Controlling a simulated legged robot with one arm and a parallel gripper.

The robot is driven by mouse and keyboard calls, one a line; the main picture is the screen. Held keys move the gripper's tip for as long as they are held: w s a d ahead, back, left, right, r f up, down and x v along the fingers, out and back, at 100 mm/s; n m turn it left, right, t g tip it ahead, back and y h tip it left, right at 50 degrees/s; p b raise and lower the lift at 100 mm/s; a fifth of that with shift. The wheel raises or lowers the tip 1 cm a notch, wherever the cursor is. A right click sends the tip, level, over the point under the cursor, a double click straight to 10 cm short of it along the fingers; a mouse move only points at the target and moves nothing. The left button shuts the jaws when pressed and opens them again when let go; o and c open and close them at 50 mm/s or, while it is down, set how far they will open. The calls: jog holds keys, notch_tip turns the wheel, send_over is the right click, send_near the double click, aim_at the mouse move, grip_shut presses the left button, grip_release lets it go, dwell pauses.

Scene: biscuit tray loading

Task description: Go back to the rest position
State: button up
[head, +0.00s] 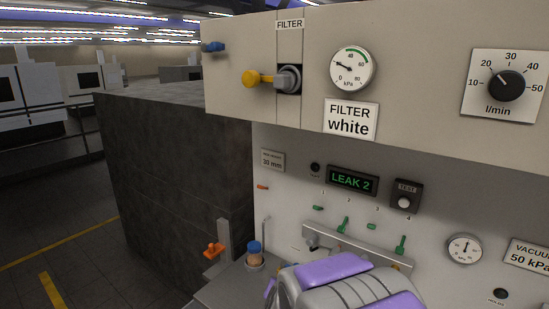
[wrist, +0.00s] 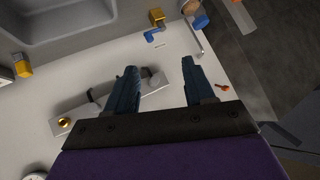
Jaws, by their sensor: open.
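My gripper (wrist: 160,68) shows in the wrist view with two dark blue fingers apart and nothing between them. The fingers point over a pale panel, and a metal bar (wrist: 152,82) passes partly behind the left finger. In the head view my purple and grey arm fills the bottom centre, in front of the panel. The fingers cannot be made out there.
The head view shows a panel with a "LEAK 2" display (head: 352,180), a "FILTER white" label (head: 350,119), a gauge (head: 352,69), a flow dial (head: 507,85) and green levers (head: 342,225). Open floor (head: 60,240) lies far left.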

jog(key=s+d+n+g+b, duration=0.1)
jog(key=s+d+g, duration=0.3)
jog(key=s, duration=1)
jog(key=s+d+n+g+b, duration=0.2)
jog(key=s+d+g, duration=0.1)
jog(key=s, duration=1)
jog(key=s+d+n+g+b, duration=0.1)
jog(key=s+d+g, duration=0.3)
jog(key=s, duration=1)
jog(key=shift+s+d+n+g+b, duration=0.3)
jog(key=shift+s+d+g+b, duration=0.1)
jog(key=shift+b, duration=0.2)
jog(key=shift+w+a+r, duration=0.1)
jog(key=shift+a, duration=0.1)
